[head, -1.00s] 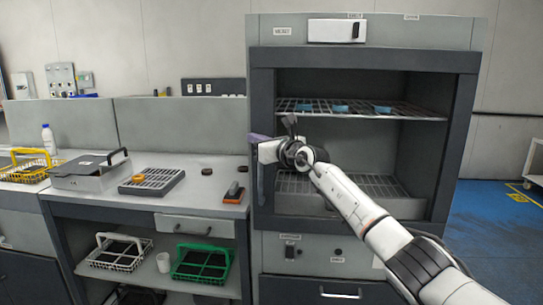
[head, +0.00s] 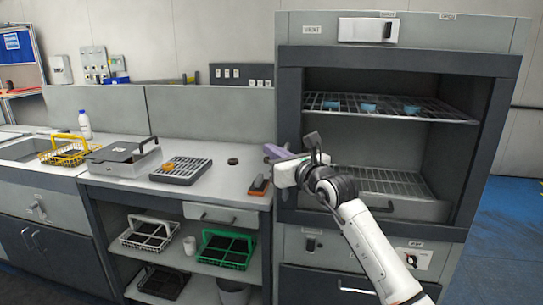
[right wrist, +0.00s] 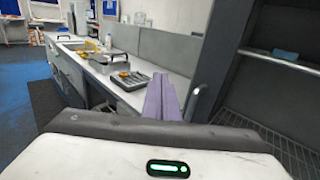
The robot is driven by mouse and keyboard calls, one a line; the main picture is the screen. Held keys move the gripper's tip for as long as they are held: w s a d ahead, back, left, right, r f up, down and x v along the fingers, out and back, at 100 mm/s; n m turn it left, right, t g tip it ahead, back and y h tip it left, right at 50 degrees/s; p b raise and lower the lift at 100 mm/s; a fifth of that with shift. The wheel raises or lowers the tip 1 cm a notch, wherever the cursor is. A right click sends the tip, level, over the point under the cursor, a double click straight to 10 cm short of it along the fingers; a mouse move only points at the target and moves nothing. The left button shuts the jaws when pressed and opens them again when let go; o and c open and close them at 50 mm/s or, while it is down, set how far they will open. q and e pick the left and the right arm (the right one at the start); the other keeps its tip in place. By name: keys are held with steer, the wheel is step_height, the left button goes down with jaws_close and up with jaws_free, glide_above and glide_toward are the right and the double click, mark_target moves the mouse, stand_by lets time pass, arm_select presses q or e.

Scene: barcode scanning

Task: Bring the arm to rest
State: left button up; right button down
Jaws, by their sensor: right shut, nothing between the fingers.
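My right gripper (head: 276,153) is in front of the open cabinet (head: 290,115), near its left edge, with its purple fingers pointing left toward the counter. In the right wrist view the purple fingers (right wrist: 161,98) are together with nothing between them. My white and black right arm reaches in from the bottom right of the head view. My left gripper is in neither view.
Blue items (head: 368,107) lie on the cabinet's upper wire shelf. On the counter are a dark slotted tray (head: 181,171), a grey box (head: 124,157), a yellow basket (head: 66,150) and an orange-black scanner-like tool (head: 259,185). White (head: 149,234) and green (head: 226,249) baskets stand below.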

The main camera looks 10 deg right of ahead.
steer(key=s+a+f+m+y, duration=0.2)
steer(key=s+a+f+m, duration=0.15)
steer(key=s+f, duration=0.25)
steer(key=s+a+f+m+y, duration=0.2)
steer(key=s+a+f+m, duration=0.15)
steer(key=s+f, duration=0.2)
steer(key=s+d+f+m+g+h, duration=0.1)
steer(key=s+d+f+m+h, duration=0.3)
steer(key=s+f+m, duration=0.55)
steer(key=s+d+f+m+g+h, duration=0.1)
steer(key=s+d+f+m+h, duration=0.35)
steer(key=f+m, duration=0.8)
steer(key=s+f+m+g+y, duration=0.1)
steer(key=s+f+m+g, duration=0.2)
steer(key=s+f, duration=0.4)
steer(key=s+a+f+m+g+y, duration=0.1)
steer(key=s+f+m+g, duration=0.2)
steer(key=s, duration=1.2)
step_height(320, 180, down, 5)
steer(key=shift+a+r+m+g, duration=0.1)
steer(key=shift+a+m+g, duration=0.25)
steer(key=shift+m, duration=0.75)
steer(key=shift+d, duration=0.2)
